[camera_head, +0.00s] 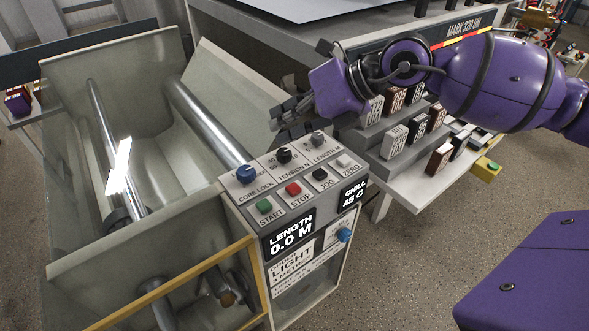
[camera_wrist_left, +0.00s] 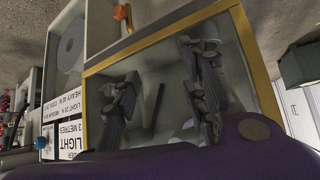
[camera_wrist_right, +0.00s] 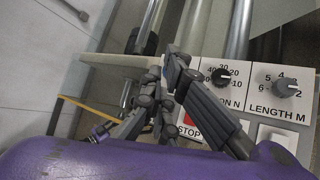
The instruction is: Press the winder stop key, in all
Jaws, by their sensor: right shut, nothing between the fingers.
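The red stop key (camera_head: 293,188) sits on the grey winder panel, between the green start key (camera_head: 264,206) and the black jog key (camera_head: 320,173). In the right wrist view the red stop key (camera_wrist_right: 191,118) is partly hidden behind my fingers. My right gripper (camera_head: 280,116) is shut and empty. It is above and behind the panel in the head view, apart from the stop key. My left gripper (camera_wrist_left: 160,65) shows only in its wrist view, with its fingers apart, in front of the yellow-framed clear guard.
Knobs for core lock (camera_head: 246,174), tension (camera_head: 284,155) and length (camera_head: 317,139) stand behind the keys. The white zero key (camera_head: 344,160) is at the right. The winder trough with steel rollers (camera_head: 205,120) lies left. Stepped shelves of labelled blocks (camera_head: 394,141) stand below my right arm.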

